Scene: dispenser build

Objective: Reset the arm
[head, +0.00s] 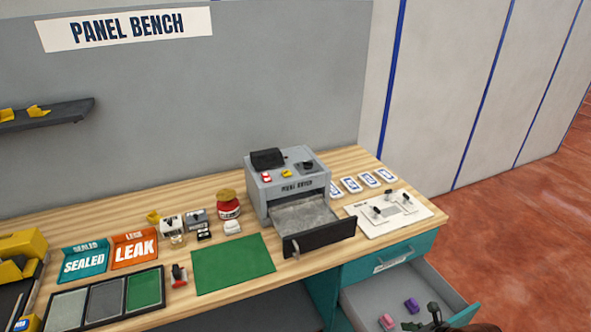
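My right gripper (436,318) shows only as a small dark shape at the bottom edge of the head view, low on the right, over the open teal drawer (368,302). Its fingers are too small and cut off to tell whether they are open or shut. Nothing can be made out between them. My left gripper is not in view.
A grey dispenser (256,192) with its front tray (305,213) pulled out stands on the wooden bench. Pink and purple blocks (412,305) lie in the drawer.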

